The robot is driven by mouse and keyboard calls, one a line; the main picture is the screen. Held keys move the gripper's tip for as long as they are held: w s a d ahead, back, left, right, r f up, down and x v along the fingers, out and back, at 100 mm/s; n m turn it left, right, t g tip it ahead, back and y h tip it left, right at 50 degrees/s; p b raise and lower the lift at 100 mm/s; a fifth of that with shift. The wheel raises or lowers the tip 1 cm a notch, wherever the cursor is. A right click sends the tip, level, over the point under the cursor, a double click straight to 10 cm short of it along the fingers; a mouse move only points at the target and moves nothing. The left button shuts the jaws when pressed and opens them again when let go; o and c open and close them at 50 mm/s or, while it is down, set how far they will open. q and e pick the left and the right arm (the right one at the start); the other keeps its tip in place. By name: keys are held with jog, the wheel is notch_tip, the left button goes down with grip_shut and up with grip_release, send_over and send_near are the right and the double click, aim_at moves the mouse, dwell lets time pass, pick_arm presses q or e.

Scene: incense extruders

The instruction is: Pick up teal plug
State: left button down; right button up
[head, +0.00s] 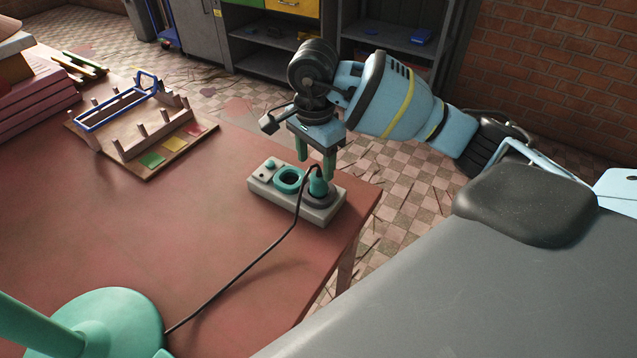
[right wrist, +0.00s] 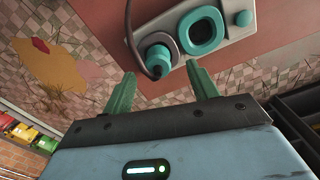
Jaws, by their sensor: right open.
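The teal plug (head: 318,182) sits in the right socket of a grey power strip (head: 265,190) near the table's right corner. A black cord runs from it across the table to a teal round base. In the right wrist view the plug (right wrist: 158,60) is just beyond my fingertips, with its cord looping beside it. My right gripper (head: 316,168) is open and points down above the strip, its two green fingers apart. In the right wrist view my gripper (right wrist: 162,75) has nothing between its fingers. My left gripper is not in view.
The strip's other socket, with a teal ring (head: 290,180), is empty, and a small button is at its far end. A wooden peg board (head: 140,125) with a blue frame and coloured squares stands further left. The teal round base (head: 110,322) is at the front left. The table middle is clear.

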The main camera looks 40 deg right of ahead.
aim_at(318, 176)
jog(key=shift+w+f, duration=0.1)
jog(key=shift+f, duration=0.85)
jog(key=f, duration=0.3)
jog(key=shift+s+d+f+p, duration=0.15)
jog(key=shift+s+p, duration=0.15)
jog(key=shift+p, duration=0.05)
jog(key=shift+f, duration=0.5)
jog(key=c, duration=1.1)
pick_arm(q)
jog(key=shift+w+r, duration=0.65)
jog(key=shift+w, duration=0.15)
pick_arm(e)
jog(key=shift+c, duration=0.2)
jog(key=shift+r, duration=0.1)
